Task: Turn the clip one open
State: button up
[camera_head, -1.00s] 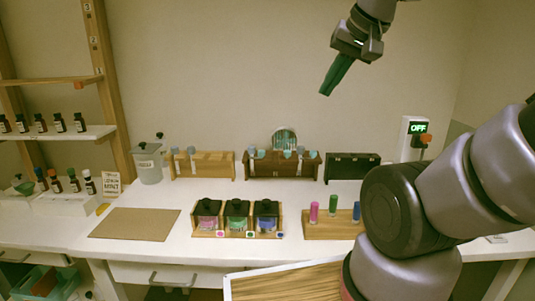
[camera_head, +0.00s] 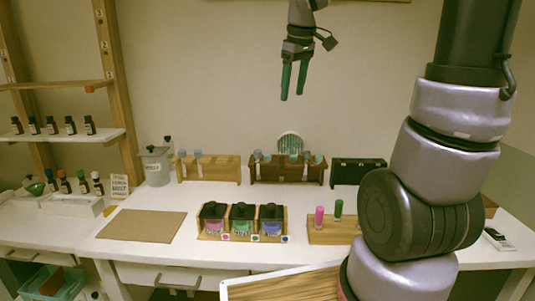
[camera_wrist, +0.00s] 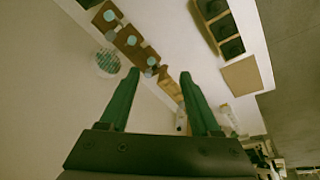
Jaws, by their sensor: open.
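I cannot tell which thing is the clip one; no clip shows clearly. Three racks stand along the back: a light wooden rack (camera_head: 222,169), a dark brown rack (camera_head: 290,176) and a black rack (camera_head: 352,174). The wooden racks carry small grey-teal tops. In front, black-lidded bottles with pink (camera_head: 213,219), green (camera_head: 242,219) and blue (camera_head: 271,220) contents stand in a tray. My gripper (camera_head: 292,95) is open and empty, pointing down, high above the brown rack. In the wrist view its green fingers (camera_wrist: 160,72) are apart, with the brown rack (camera_wrist: 127,40) beyond.
A round striped disc (camera_head: 290,143) stands behind the brown rack. A wooden block (camera_head: 328,235) holds pink and green sticks; my arm covers its right part. A brown mat (camera_head: 143,226) lies at left, near a lidded grey jar (camera_head: 156,168). Shelves with bottles stand far left.

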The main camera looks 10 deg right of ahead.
jog(key=w+a+f+n+g, duration=0.2)
jog(key=w+f+n, duration=0.4)
jog(key=w, duration=0.4)
jog(key=n+g, duration=0.1)
jog(key=n, duration=0.5)
send_over(268, 155)
notch_tip(268, 155, down, 8)
jog(key=f, duration=0.1)
notch_tip(268, 155, down, 10)
jog(key=shift+r, duration=0.1)
grip_shut()
